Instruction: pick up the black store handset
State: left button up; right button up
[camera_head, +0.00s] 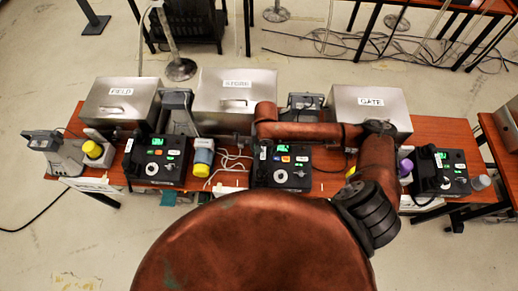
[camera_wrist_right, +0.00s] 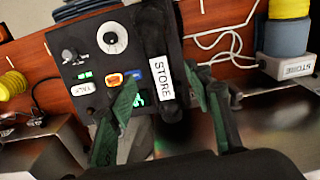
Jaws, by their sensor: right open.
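The black store handset (camera_head: 264,158) lies on the left side of the middle phone base (camera_head: 294,170). In the right wrist view the handset (camera_wrist_right: 152,35) runs up the picture with a white STORE label, beside the base's dial and lit buttons. My right gripper (camera_head: 259,142) reaches over the back of this phone. In the wrist view its open fingers (camera_wrist_right: 162,88) stand on either side of the handset's near part, with gaps. Whether the fingertips reach down past its top is hard to tell. My left gripper is not in view.
Other phones, FIELD (camera_head: 155,158) and GATE (camera_head: 448,172), stand left and right. Steel boxes (camera_head: 236,100) line the back of the table. A blue and yellow cup (camera_head: 203,157) and white cable (camera_head: 232,160) lie left of the store phone. My arm crosses the right side.

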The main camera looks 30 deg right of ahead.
aim_at(263, 153)
jog(key=shift+w+d+f, duration=0.2)
jog(key=shift+w+f, duration=0.05)
jog(key=shift+f, duration=0.25)
jog(key=shift+w+d+f, duration=0.2)
jog(key=shift+f, duration=0.55)
jog(key=f, duration=0.2)
jog(key=w+f, duration=0.1)
jog(key=f, duration=0.1)
jog(key=shift+d+f, duration=0.1)
jog(key=shift+f, duration=0.15)
jog(key=shift+s+f, duration=0.15)
jog(key=shift+f, duration=0.1)
jog(key=shift+c, duration=0.9)
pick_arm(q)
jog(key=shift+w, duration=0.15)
pick_arm(e)
grip_shut()
